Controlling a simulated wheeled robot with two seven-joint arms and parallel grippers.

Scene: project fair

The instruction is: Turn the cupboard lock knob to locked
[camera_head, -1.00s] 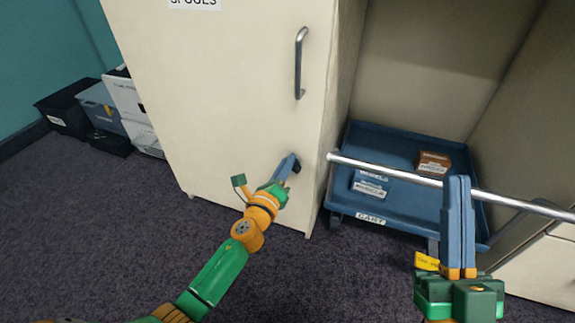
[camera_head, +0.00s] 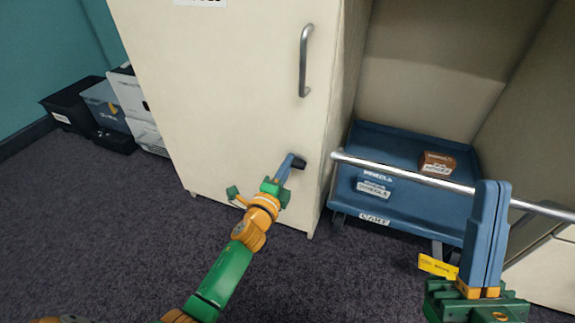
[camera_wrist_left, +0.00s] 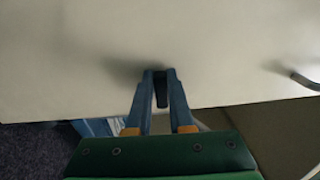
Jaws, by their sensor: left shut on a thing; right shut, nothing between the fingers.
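The dark lock knob (camera_head: 299,163) sits low on the cream cupboard door (camera_head: 235,110), near its right edge. My left gripper (camera_head: 289,163) is shut on the knob, its blue fingers on either side of it. In the left wrist view the knob (camera_wrist_left: 161,88) shows as a dark upright bar between the fingertips (camera_wrist_left: 161,78). The fingers hide part of the knob, and I cannot read any lock marking. My right gripper (camera_head: 491,190) is shut and empty, pointing up at the right, in front of the cart.
A metal door handle (camera_head: 304,60) is above the knob. A blue cart (camera_head: 400,212) with a silver push bar (camera_head: 410,175) and small boxes stands right of the cupboard. A yellow tag (camera_head: 437,266) is near my right gripper. Bins (camera_head: 75,108) stand at the left.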

